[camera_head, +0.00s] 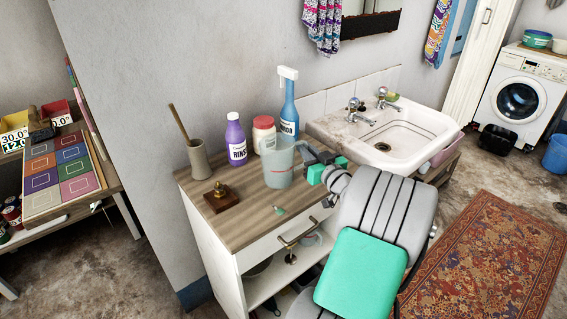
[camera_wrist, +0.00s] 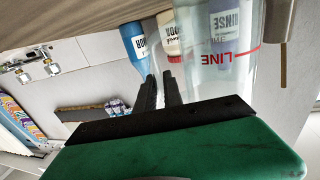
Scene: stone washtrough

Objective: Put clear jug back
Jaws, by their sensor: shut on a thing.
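The clear jug (camera_head: 279,168) is upright at the right part of the wooden cabinet top (camera_head: 240,212). I cannot tell whether its base touches the wood. My gripper (camera_head: 309,156) comes from the right and is shut on the jug at its right side. The wrist view is upside down; there the dark fingers (camera_wrist: 160,92) are close together beside the jug (camera_wrist: 205,85). A red line and the word LINE show on its wall. The part between the fingers is mostly hidden.
A beige holder (camera_head: 199,162) and a brass-knobbed block (camera_head: 221,198) are left. The sink (camera_head: 405,135) is right.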

